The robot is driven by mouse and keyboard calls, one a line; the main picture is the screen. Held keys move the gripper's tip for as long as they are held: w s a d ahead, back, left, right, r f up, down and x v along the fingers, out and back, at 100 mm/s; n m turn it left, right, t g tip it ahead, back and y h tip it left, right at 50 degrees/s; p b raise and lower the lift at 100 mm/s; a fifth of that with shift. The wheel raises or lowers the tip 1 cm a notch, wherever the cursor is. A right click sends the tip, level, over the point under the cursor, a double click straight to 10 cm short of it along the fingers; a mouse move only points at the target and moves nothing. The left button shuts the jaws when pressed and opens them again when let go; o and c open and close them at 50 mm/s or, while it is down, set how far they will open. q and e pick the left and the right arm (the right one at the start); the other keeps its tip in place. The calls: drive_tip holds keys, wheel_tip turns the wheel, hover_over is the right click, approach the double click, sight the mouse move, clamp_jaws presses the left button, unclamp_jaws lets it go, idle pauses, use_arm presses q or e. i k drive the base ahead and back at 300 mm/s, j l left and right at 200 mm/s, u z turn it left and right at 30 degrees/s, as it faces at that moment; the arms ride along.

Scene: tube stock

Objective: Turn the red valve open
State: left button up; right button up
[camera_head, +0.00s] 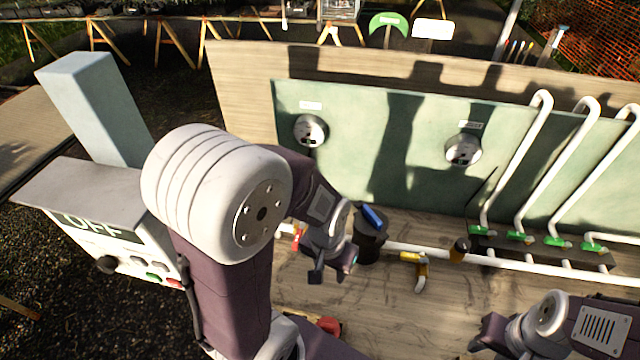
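A small red handle (296,236), which looks like the red valve, shows on the white pipe just left of my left gripper (333,272). It is small and partly hidden behind my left arm, so I cannot tell how it is turned. My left gripper points down in front of the pipe, with its fingers apart and nothing seen between them. It looks apart from the red handle. My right gripper (484,336) is at the lower right, partly cut off by the frame's bottom edge; its finger gap is unclear.
A dark cylinder with a blue handle (372,217) stands beside my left gripper. A yellow valve (414,257) and several green valves (520,237) lie rightward along the pipes. A red-and-yellow object (328,325) lies low. A box marked OFF (110,225) stands left.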

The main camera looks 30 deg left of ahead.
sight(298, 235)
drive_tip(key=k+u, duration=0.15)
drive_tip(key=u, duration=0.25)
drive_tip(key=k+u, duration=0.15)
drive_tip(key=u, duration=0.2)
drive_tip(key=k+j+u, duration=0.1)
drive_tip(key=u, duration=0.3)
drive_tip(key=i+j+u, duration=0.1)
drive_tip(key=u, duration=0.25)
drive_tip(key=i+u, duration=0.15)
drive_tip(key=u, duration=0.2)
